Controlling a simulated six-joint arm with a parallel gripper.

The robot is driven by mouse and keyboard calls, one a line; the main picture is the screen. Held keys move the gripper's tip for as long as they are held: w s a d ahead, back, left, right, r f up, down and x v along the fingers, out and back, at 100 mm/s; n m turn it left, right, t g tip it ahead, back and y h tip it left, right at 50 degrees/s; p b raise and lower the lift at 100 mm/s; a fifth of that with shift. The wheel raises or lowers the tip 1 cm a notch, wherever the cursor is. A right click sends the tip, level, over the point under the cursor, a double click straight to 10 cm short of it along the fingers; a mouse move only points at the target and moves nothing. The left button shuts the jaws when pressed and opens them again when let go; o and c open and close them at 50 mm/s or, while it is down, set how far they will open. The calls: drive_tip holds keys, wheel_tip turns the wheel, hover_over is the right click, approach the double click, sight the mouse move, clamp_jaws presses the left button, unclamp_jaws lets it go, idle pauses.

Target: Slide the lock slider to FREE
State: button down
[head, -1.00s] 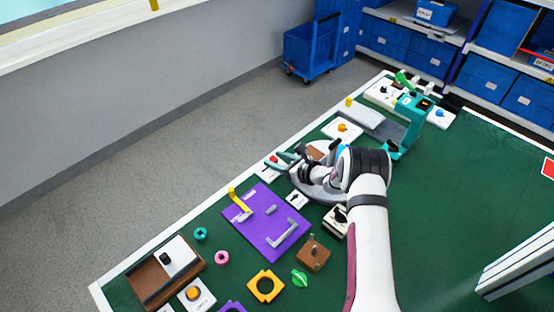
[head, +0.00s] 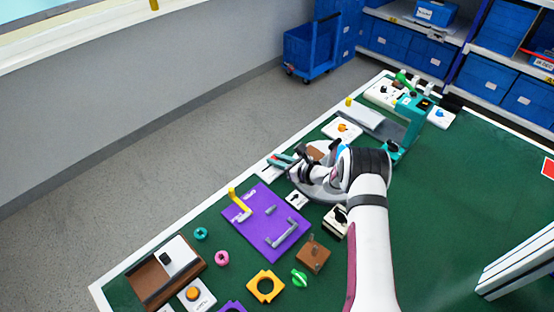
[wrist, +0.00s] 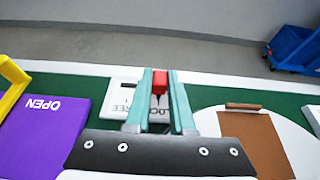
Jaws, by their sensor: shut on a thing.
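The lock slider is a red knob (wrist: 160,80) on a white plate (wrist: 116,100), seen in the wrist view. My gripper (wrist: 161,92) has its two teal fingers shut on the red knob, one on each side. The lettering FREE shows on the plate to the left of the fingers. A partly covered word that looks like LOCK lies between the fingers. In the head view my gripper (head: 280,160) reaches over the white plate (head: 268,173) near the table's left edge, and its fingers hide the knob there.
A purple board (head: 265,240) with a yellow handle (head: 238,200) lies to the left of the plate in the wrist view. A round white base with a brown block (wrist: 255,140) stands to the right. Several other switches and parts sit along the green table (head: 460,210).

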sight(267, 173)
idle(0.6)
drive_tip(key=shift+s+a, duration=1.6)
drive_tip(key=c, duration=0.8)
unclamp_jaws()
drive_tip(key=shift+o, duration=0.2)
drive_tip(key=v, duration=1.6)
drive_tip(key=shift+w, duration=0.1)
